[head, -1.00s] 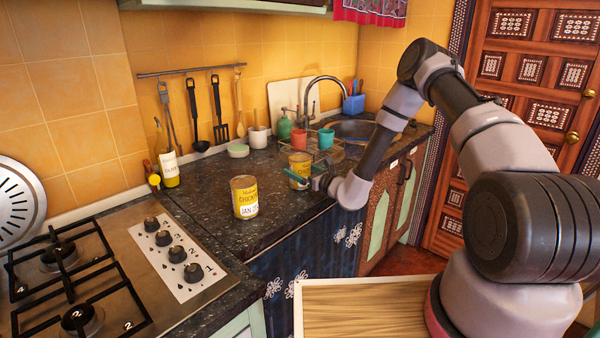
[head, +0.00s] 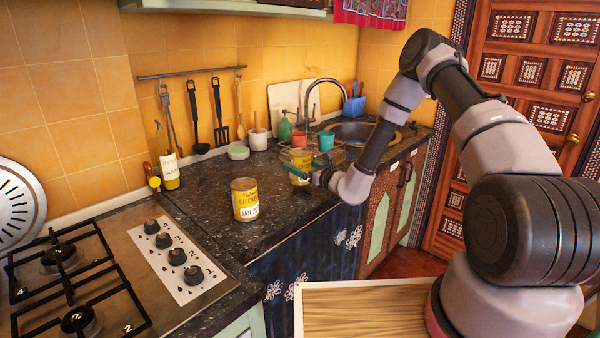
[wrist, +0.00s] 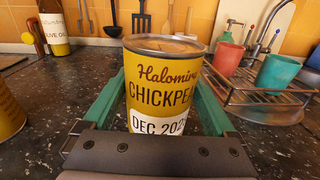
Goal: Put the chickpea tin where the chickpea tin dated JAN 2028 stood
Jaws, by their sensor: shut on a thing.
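A yellow chickpea tin (head: 300,160) with a white band is between the teal fingers of my gripper (head: 304,174). In the wrist view the held tin (wrist: 163,95) is upright and its band reads DEC 202, with the last digit cut off. My gripper is shut on it, just over the counter on the sink side. A second yellow tin (head: 245,199), with a band starting JAN 20, stands upright on the counter to the left, nearer the hob. Part of that tin (wrist: 8,108) shows at the left edge of the wrist view.
A wire rack (wrist: 262,93) with a red cup (head: 300,139) and a teal cup (head: 326,140) stands behind the held tin. An oil bottle (head: 170,170) stands at the wall. The hob (head: 110,265) is at left. Dark counter (head: 205,205) is clear around the JAN tin.

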